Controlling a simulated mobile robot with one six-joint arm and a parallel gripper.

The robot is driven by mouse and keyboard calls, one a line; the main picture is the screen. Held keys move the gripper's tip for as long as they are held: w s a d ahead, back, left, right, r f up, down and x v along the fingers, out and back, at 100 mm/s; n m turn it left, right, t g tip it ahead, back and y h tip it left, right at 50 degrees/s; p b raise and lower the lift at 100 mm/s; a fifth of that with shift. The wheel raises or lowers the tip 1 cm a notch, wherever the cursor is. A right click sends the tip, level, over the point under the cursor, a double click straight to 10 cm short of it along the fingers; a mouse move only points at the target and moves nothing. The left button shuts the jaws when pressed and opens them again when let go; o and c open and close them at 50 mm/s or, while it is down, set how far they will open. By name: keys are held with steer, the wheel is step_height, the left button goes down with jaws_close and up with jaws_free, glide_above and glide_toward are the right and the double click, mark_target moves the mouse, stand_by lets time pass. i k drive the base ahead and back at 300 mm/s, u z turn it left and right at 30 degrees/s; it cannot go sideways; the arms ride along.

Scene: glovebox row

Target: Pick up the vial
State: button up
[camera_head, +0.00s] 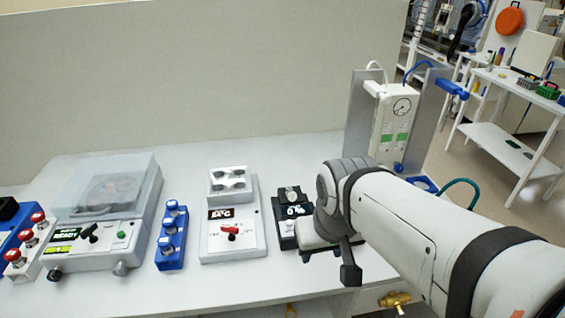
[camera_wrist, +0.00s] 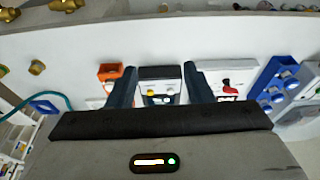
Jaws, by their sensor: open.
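My gripper (camera_head: 337,256) is over the right part of the bench in the head view, seen mostly from behind. In the wrist view its two dark fingers (camera_wrist: 160,70) stand apart, with a small black-and-white device (camera_wrist: 160,87) in view between and beyond them. I cannot single out a clear vial between the fingers. Small capped pieces that may be vials stand in a blue block (camera_head: 170,240), left of my gripper. The blue block also shows at the right of the wrist view (camera_wrist: 272,84).
A white device with a red lever (camera_head: 232,240) stands left of the black device (camera_head: 287,226). A lidded machine (camera_head: 108,225) and red-topped pieces (camera_head: 38,217) are further left. A gauge unit (camera_head: 397,118) stands behind my arm. The bench front is mostly clear; brass valves sit below it.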

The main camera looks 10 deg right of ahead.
mark_target(291, 194)
steer(key=u, duration=1.2)
steer(key=k, duration=1.05)
steer(key=z, duration=1.15)
steer(key=i, duration=1)
steer(key=z, duration=0.05)
